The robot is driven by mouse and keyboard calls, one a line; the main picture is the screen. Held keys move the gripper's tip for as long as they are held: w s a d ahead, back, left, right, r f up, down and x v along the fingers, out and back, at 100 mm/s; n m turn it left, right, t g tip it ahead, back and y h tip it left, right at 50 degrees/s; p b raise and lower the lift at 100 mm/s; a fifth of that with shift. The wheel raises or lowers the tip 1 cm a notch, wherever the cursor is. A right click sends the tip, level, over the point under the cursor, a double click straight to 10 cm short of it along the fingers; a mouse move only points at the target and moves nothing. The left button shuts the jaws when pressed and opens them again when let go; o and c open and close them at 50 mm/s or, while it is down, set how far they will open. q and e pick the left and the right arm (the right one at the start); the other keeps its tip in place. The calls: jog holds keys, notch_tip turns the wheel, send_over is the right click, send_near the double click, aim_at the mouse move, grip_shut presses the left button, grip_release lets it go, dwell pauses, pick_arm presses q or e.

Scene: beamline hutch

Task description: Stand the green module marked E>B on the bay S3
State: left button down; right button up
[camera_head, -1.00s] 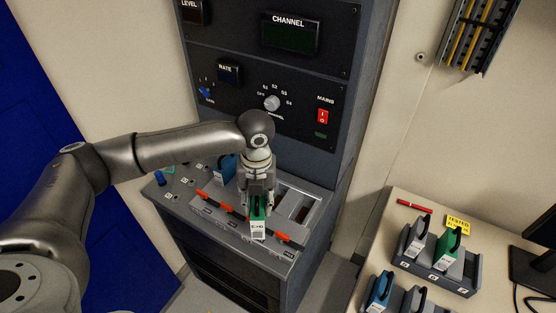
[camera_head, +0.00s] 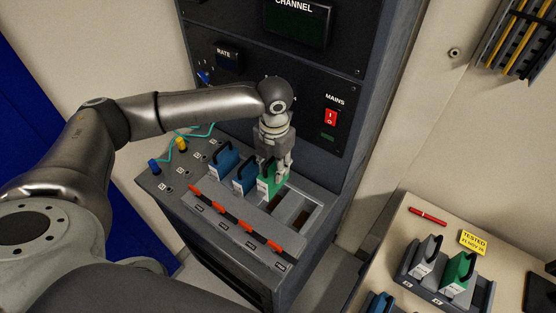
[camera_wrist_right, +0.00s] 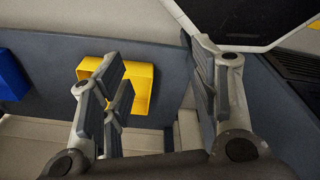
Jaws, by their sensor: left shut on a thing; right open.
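The green module (camera_head: 266,188) stands about upright in the row of bays on the console, just right of two blue modules. My left gripper (camera_head: 274,174) is shut on its upper part from above. The fingers hide some of the module, and I cannot tell whether its foot is fully down in the bay. Its marking is too small to read now. The bay labels along the front (camera_head: 240,227) are also too small to read. My right gripper (camera_wrist_right: 152,65) is open in the right wrist view, with nothing between its fingers.
Blue modules (camera_head: 223,160) and (camera_head: 245,177) stand close left of the green one. An open slot (camera_head: 302,219) lies to its right. Orange levers (camera_head: 228,215) line the front. A rack (camera_head: 407,273) with a grey and another green module (camera_head: 458,272) is on the side table.

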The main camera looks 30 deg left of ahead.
pick_arm(q)
jog(key=shift+f+b, duration=0.95)
jog(key=shift+b, duration=0.05)
notch_tip(320, 180, down, 3)
jog(key=b, duration=0.3)
jog(key=shift+f+b, duration=0.75)
jog(key=shift+b, duration=0.25)
jog(key=shift+w+f+b, duration=0.1)
jog(key=shift+f+b, duration=0.35)
jog(key=shift+b, duration=0.05)
pick_arm(e)
notch_tip(320, 180, down, 8)
jog(key=s, duration=0.2)
jog(key=shift+f, duration=0.25)
jog(key=shift+w, duration=0.15)
pick_arm(q)
jog(key=shift+f, duration=0.55)
pick_arm(e)
jog(key=shift+a, duration=0.1)
